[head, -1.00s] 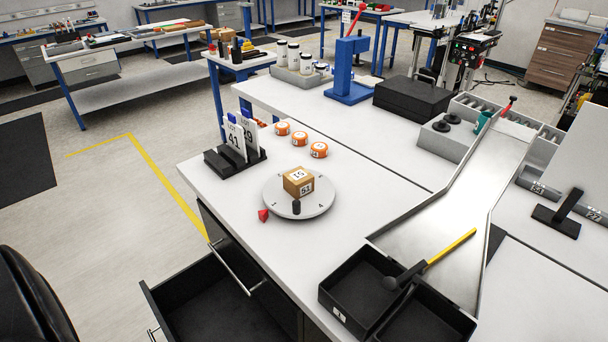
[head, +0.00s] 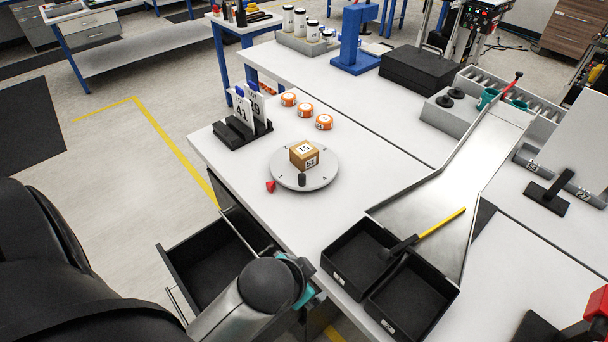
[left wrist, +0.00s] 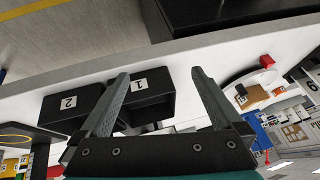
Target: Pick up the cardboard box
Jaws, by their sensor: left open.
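The cardboard box (head: 304,155) is a small brown cube with white number labels. It sits on a round grey turntable (head: 321,181) with a small black post in front of it. In the left wrist view the box (left wrist: 254,96) shows at the right, on the turntable. My left gripper (left wrist: 160,75) is open, with nothing between its fingers. It is below and in front of the table edge, apart from the box. In the head view my arm hides its fingers. My right gripper is not in view.
A red piece (head: 270,187) lies beside the turntable. A number-sign rack (head: 241,133) and several orange-white discs (head: 324,122) stand behind. Black bins (head: 352,286), with a yellow-handled tool (head: 440,223) across them, lie front right. An open drawer (head: 213,262) juts out below the table.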

